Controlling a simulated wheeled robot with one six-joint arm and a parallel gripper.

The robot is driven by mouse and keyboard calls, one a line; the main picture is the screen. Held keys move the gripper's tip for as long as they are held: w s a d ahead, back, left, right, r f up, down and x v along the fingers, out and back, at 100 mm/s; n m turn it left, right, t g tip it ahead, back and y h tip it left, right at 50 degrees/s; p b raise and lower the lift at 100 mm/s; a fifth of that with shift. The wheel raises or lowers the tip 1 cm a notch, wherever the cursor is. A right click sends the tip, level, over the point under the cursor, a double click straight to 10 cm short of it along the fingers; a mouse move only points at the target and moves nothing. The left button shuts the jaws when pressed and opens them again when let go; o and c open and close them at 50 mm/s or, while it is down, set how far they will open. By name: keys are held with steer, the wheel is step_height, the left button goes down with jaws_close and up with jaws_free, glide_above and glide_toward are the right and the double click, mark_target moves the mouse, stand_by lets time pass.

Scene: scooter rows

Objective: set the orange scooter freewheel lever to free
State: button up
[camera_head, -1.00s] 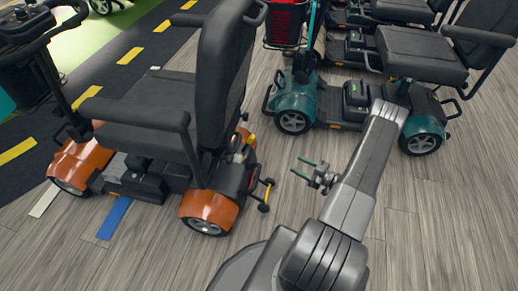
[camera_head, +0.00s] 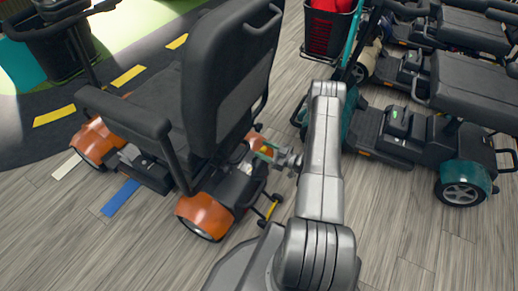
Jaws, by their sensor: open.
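The orange scooter (camera_head: 205,213) stands at the left with its black seat back towards me. At its rear a yellow bar (camera_head: 272,209) shows low down near the small rear wheels. I cannot tell for sure which part is the freewheel lever.
A teal scooter (camera_head: 463,173) stands at the right, with more scooters behind it. White and blue floor strips (camera_head: 120,198) lie by the orange scooter. Bare wooden floor is free at the front left and front right.

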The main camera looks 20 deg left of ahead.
steer(key=shift+a, duration=1.45)
jaws_close()
